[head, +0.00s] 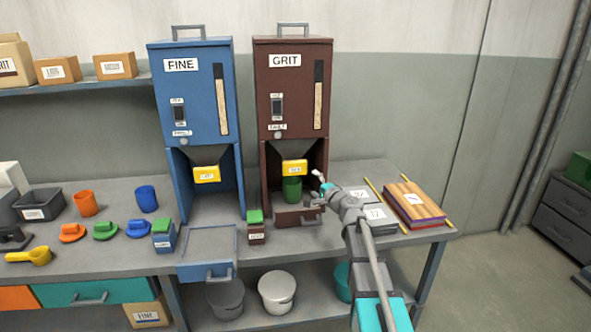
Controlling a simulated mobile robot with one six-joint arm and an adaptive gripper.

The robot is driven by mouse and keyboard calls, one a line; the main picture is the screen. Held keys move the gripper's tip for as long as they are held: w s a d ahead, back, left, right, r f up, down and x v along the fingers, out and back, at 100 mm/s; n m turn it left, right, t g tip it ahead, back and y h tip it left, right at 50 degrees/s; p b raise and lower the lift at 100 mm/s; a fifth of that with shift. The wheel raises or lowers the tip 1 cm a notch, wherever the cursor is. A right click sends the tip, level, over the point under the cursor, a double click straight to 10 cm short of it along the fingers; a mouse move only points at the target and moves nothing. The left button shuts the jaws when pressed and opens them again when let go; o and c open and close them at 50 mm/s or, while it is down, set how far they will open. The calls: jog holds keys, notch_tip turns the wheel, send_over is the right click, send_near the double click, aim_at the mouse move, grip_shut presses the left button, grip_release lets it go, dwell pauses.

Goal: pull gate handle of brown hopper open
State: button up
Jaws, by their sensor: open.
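The brown hopper (291,90), labelled GRIT, stands on the bench right of the blue one. A yellow gate piece (295,167) with a small label sits under its funnel; I take it for the gate handle. A green cup (292,189) stands below it in the bay. My gripper (315,188) is open at the right side of the bay, right of the cup and a little below the yellow piece. It looks apart from the yellow piece, but I cannot tell its depth. A brown drawer front (290,219) with a handle lies below the cup.
The blue hopper (192,90), labelled FINE, stands to the left, its blue tray (206,272) sticking out in front. A small brown box (257,233) with a green top stands left of the drawer front. Grey pads and a stacked board (413,203) lie to the right.

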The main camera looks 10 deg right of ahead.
aim_at(297, 170)
jog(key=x, duration=1.3)
jog(key=c, duration=1.2)
jog(key=shift+o, duration=0.2)
jog(key=shift+s, duration=2.5)
jog(key=o, duration=1.2)
jog(key=shift+s, duration=0.1)
jog(key=shift+c, duration=0.2)
